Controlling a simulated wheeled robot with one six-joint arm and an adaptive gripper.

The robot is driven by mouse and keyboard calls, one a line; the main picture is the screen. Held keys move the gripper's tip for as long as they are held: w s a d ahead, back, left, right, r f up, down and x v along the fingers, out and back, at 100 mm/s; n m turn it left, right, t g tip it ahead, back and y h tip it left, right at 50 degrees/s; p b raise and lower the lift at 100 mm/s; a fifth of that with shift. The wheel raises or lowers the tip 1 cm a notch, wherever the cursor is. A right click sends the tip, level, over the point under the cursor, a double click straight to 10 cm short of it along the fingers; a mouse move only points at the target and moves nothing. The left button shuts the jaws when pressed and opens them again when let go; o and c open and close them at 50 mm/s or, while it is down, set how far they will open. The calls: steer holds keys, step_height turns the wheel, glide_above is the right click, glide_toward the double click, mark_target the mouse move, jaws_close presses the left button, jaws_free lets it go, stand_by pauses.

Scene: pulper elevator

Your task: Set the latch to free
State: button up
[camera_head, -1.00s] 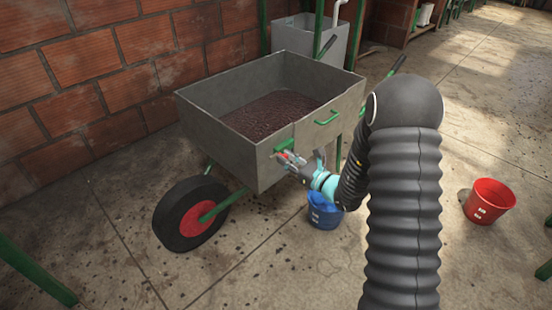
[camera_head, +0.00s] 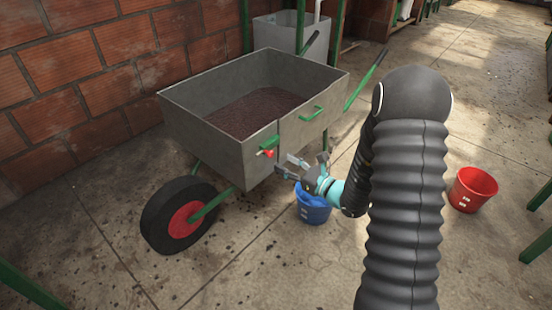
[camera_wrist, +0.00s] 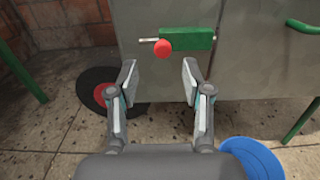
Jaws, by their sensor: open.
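The latch is a green block (camera_wrist: 187,39) on the wheelbarrow's grey box, with a red knob (camera_wrist: 163,48) and a short metal bolt (camera_wrist: 148,40) sticking out to its left. The red knob also shows in the head view (camera_head: 266,153) beside the green block (camera_head: 269,143). My gripper (camera_wrist: 160,80) is open and empty, its fingers pointing at the box wall just below the knob. In the head view my gripper (camera_head: 284,166) is right of and below the knob, apart from it.
The wheelbarrow (camera_head: 225,150) holds dark red material in its box. A green handle (camera_head: 312,114) is right of the latch. A blue bucket (camera_head: 312,208) stands below my gripper, and a red bucket (camera_head: 472,190) stands to the right. A brick wall is behind.

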steer(key=v, duration=0.6)
stand_by(0.4)
steer(key=s+a+f+n+g+y, duration=0.1)
steer(key=s+a+f+n+g, duration=0.35)
steer(key=s+g, duration=0.3)
steer(key=s+d+r+n+g+h, duration=0.25)
steer(key=s+n+g+h, duration=0.35)
steer(key=s+n, duration=0.65)
steer(key=s+d+r+n+t+h, duration=0.3)
steer(key=r+n+h, duration=0.1)
steer(key=r, duration=0.5)
steer(key=s+d+r+n+t+h, duration=0.4)
steer(key=r+n, duration=0.1)
steer(key=r, duration=0.5)
steer(key=shift+s+d+n, duration=0.15)
steer(key=shift+d+n, duration=0.15)
steer(key=shift+d, duration=0.05)
